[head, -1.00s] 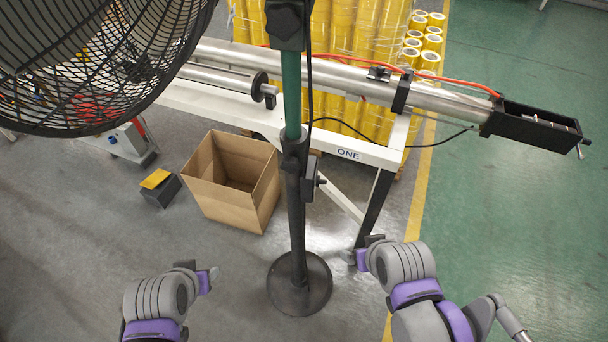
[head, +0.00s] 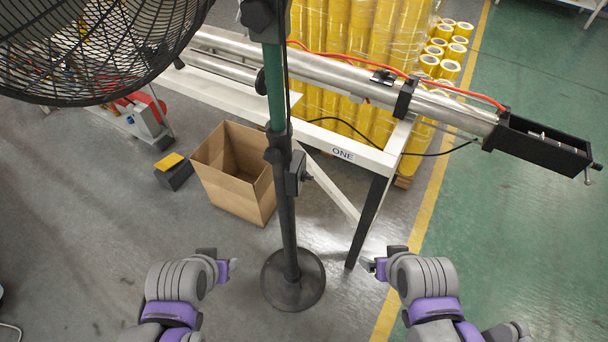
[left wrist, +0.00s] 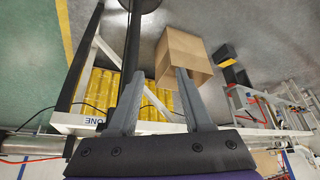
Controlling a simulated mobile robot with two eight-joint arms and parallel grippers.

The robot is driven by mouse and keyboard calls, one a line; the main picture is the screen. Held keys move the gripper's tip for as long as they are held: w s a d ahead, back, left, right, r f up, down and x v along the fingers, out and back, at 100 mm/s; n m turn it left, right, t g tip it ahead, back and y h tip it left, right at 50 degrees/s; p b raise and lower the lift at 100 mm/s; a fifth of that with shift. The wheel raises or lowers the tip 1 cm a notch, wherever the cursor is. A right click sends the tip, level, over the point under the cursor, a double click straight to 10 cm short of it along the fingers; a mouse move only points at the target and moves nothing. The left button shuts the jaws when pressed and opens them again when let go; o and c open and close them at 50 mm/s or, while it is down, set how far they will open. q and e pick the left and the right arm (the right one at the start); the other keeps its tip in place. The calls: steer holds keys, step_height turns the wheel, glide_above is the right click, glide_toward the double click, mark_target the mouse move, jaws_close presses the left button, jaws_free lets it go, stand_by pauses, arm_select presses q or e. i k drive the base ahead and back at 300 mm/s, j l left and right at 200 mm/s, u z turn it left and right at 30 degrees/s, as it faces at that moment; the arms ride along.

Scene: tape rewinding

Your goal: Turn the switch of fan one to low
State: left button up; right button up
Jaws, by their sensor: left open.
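The black fan (head: 90,50) fills the upper left of the head view. Its pole (head: 281,125), green above and black below, stands on a round black base (head: 293,284). A small black box (head: 296,173) with a stub on its right side is fixed to the pole; I cannot read any setting on it. My left gripper (head: 232,267) is left of the pole, apart from it and low in the view. In the left wrist view its two fingers (left wrist: 160,74) are spread with nothing held. My right gripper (head: 369,265) is right of the base; its jaws are too small to judge.
A white frame (head: 342,154) marked ONE stands behind the pole, carrying a long metal roller (head: 345,76). An open cardboard box (head: 235,175) is on the floor left of the pole. Yellow rolls (head: 355,40) stand behind. The floor beside the base is clear.

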mark_target(305, 176)
steer(key=i+l+u, duration=0.1)
steer(key=l, duration=0.5)
steer(key=i+l+u, duration=0.15)
steer(key=l, duration=0.45)
steer(key=i+l+u, duration=0.1)
steer(key=l, duration=0.5)
